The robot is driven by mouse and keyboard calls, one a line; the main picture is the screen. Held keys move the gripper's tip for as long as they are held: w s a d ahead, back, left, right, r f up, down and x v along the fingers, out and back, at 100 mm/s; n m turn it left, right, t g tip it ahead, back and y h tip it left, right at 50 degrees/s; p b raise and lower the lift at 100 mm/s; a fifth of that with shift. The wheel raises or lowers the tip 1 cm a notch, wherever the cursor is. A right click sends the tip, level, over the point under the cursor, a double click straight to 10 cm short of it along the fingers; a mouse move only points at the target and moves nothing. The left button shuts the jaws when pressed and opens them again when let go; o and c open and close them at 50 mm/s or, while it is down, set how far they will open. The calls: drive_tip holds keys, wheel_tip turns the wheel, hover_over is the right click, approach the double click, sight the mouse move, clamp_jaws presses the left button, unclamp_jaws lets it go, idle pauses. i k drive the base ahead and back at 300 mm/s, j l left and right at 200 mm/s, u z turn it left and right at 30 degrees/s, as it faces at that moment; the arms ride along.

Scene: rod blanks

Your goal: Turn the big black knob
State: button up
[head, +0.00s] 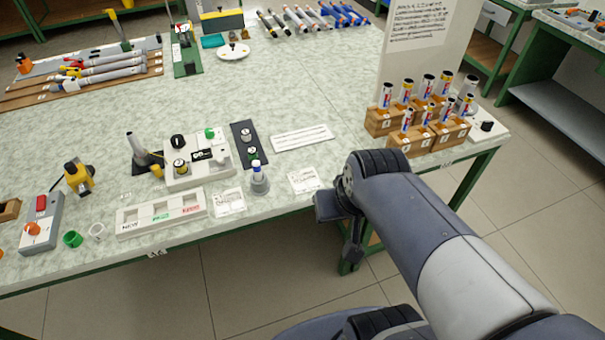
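A white control box (211,176) stands near the table's front edge, left of centre. A black knob (178,142) is on its back left part. A second round knob with a dark top (180,166) and a yellow base is in front of it. Another black knob (487,126) sits on a white base at the table's right end. My gripper (343,228) hangs off the table's front edge, right of the control box and apart from every knob. Its fingers are seen at an angle and partly hidden by my wrist, so their opening is unclear.
Wooden blocks with upright tubes (447,132) stand near the right end, before a white sign board (425,45). A grey stand with a blue-topped piece (259,180) is right of the control box. A labelled white tray (161,213) lies in front.

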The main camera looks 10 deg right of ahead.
sight(178, 141)
drive_tip(key=i+j+z, duration=0.1)
drive_tip(key=j, duration=0.3)
drive_tip(key=i+j, duration=0.2)
drive_tip(key=j, duration=0.15)
drive_tip(key=i+j+z, duration=0.15)
drive_tip(key=j, duration=0.25)
drive_tip(key=i+j, duration=0.15)
drive_tip(key=j, duration=0.25)
drive_tip(key=z, duration=0.05)
